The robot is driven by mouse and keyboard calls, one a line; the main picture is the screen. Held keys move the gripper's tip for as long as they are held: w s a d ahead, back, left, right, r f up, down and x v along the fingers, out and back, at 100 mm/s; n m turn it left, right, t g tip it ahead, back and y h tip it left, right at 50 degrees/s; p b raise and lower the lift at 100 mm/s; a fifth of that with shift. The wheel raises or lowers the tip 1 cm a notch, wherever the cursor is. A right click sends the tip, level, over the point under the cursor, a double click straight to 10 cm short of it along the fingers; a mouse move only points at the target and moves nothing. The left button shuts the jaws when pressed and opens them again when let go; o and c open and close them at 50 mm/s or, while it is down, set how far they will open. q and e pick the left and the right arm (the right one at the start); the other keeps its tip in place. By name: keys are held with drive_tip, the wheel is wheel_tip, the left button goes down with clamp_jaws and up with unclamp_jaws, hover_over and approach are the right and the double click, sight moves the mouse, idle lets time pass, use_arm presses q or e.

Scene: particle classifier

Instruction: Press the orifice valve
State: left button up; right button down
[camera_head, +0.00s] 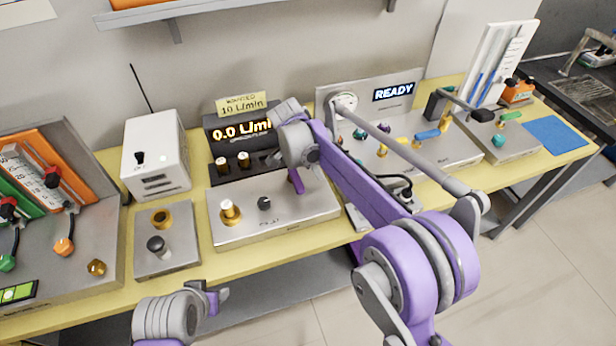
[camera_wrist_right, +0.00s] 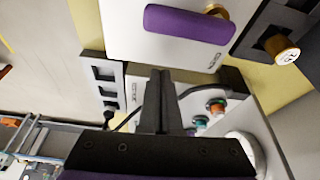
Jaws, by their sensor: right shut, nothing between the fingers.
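A pale panel box (camera_head: 320,204) on the bench carries a brass knob (camera_head: 230,212), a black knob (camera_head: 265,203) and a purple bar-shaped handle (camera_head: 296,181). I cannot read which part is the orifice valve. The right wrist view shows a purple handle (camera_wrist_right: 189,24) with a brass part beside it. My right gripper (camera_wrist_right: 160,74) is shut and empty, apart from that handle in the picture. In the head view my right wrist is over the panel's back right, and its fingertips are hidden. My left gripper (camera_head: 218,296) is at the bottom, in front of the bench; its jaws are unclear.
A black meter (camera_head: 222,137) reads 0.0 L/min, under a yellow tag asking for 10 L/min. Left stand a white box (camera_head: 156,155) and a small knob plate (camera_head: 180,258). Right is a panel with a READY display (camera_head: 394,92), partly behind my right arm.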

drive_tip(key=v, duration=0.8)
drive_tip(key=shift+a, duration=0.1)
drive_tip(key=s+d+r+n+t+y, duration=0.1)
drive_tip(key=s+d+n, duration=0.25)
drive_tip(key=s, duration=0.35)
drive_tip(key=s+d+n+t+y, duration=0.1)
drive_tip(key=s+d+n, duration=0.2)
drive_tip(key=s+d, duration=0.25)
drive_tip(key=s+d+f+n+t, duration=0.1)
drive_tip(key=s+f+n, duration=0.3)
drive_tip(key=s, duration=0.4)
drive_tip(key=s+d+f+n+t+y, duration=0.1)
drive_tip(key=s+d+f+n, duration=0.1)
drive_tip(key=s, duration=0.7)
wheel_tip(320, 180, down, 2)
drive_tip(key=shift+d+f+n+y+p, duration=0.15)
drive_tip(key=shift+d+n+y+p, duration=0.25)
drive_tip(key=shift+n, duration=0.45)
drive_tip(key=c, duration=1.6)
unclamp_jaws()
drive_tip(key=shift+a, duration=0.1)
